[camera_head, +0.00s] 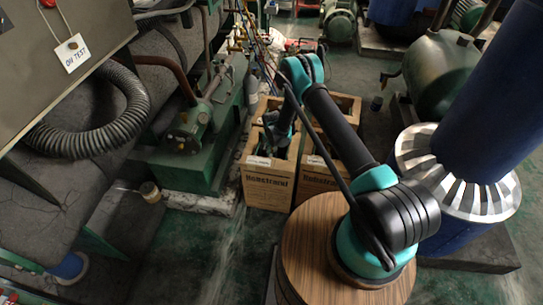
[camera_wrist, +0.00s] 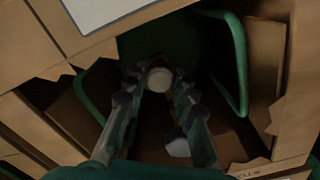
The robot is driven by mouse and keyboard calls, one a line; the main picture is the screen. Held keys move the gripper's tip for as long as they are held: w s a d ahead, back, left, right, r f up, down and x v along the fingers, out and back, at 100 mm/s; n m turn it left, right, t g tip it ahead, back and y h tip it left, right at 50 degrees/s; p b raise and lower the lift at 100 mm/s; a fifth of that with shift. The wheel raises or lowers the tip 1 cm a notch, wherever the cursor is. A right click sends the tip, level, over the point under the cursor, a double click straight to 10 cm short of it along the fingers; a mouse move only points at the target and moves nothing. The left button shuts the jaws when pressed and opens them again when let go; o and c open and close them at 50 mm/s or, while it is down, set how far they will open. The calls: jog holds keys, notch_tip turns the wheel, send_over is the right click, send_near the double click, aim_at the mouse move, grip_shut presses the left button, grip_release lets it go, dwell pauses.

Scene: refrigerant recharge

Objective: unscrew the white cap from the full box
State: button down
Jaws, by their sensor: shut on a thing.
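The white cap (camera_wrist: 159,80) shows in the wrist view, at the top of a dark green cylinder (camera_wrist: 160,35) with curved green collar guards. My gripper (camera_wrist: 158,88) reaches into the open box, and its two jagged fingers are shut on the cap, one on each side. The cylinder stands in an open cardboard box (camera_wrist: 50,45). In the head view my gripper (camera_head: 279,135) is down at the front left cardboard box (camera_head: 268,188). The cap is hidden there. I cannot tell from the pictures which box is full.
More cardboard boxes (camera_head: 317,180) stand beside and behind this one. Green machinery (camera_head: 185,150) with pipes is close on the left. A ribbed hose (camera_head: 105,140) hangs at far left. A blue column (camera_head: 490,90) stands right.

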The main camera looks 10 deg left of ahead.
aim_at(271, 156)
jog(key=shift+n, duration=1)
jog(key=shift+r, duration=0.15)
jog(key=shift+r, duration=2.4)
